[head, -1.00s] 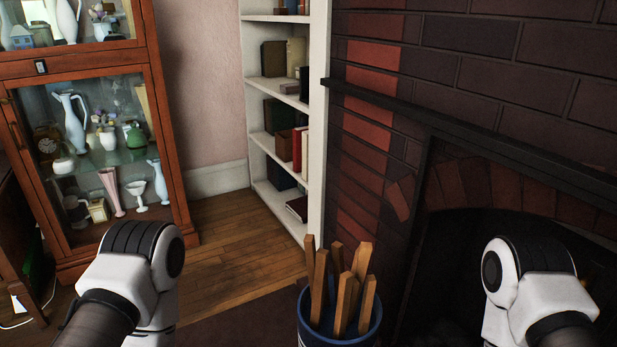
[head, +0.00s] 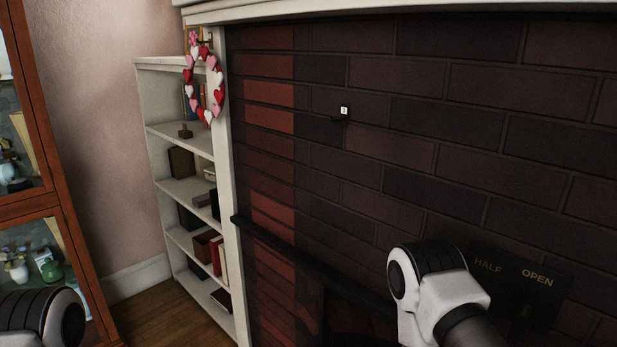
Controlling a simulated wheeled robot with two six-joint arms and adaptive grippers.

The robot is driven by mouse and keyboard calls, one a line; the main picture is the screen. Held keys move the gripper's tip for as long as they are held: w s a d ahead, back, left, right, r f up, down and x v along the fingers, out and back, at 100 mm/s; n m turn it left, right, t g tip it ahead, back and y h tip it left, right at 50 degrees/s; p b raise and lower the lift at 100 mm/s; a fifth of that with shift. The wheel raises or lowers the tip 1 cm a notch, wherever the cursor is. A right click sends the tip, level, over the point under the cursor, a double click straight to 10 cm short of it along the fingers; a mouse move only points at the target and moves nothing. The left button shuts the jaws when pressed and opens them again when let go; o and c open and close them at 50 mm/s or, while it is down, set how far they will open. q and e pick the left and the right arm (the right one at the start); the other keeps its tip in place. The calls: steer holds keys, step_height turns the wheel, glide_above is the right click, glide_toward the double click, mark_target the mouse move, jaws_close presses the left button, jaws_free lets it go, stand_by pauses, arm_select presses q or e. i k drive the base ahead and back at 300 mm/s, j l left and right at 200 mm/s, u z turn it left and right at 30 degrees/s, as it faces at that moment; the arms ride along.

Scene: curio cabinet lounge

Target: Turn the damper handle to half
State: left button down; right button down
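A dark damper plate (head: 547,299) is mounted on the brick fireplace wall at the lower right of the head view. The words HALF and OPEN show on it in pale letters. A dark upright shape on the plate below OPEN may be the damper handle, but it is too dim to be sure. My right arm covers the plate's left part. My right arm's white and black joint shows in front of the wall, and my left arm's joint shows at the lower left corner. Neither gripper is in the picture.
A small black hook with a white tag (head: 344,111) is on the bricks. A dark ledge (head: 310,261) runs across the fireplace. A white bookshelf (head: 232,180) with a heart wreath (head: 189,90) stands left of it, and a wooden glass cabinet (head: 58,207) is at the far left.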

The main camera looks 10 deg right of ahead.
mark_target(522, 315)
steer(key=z, duration=1.55)
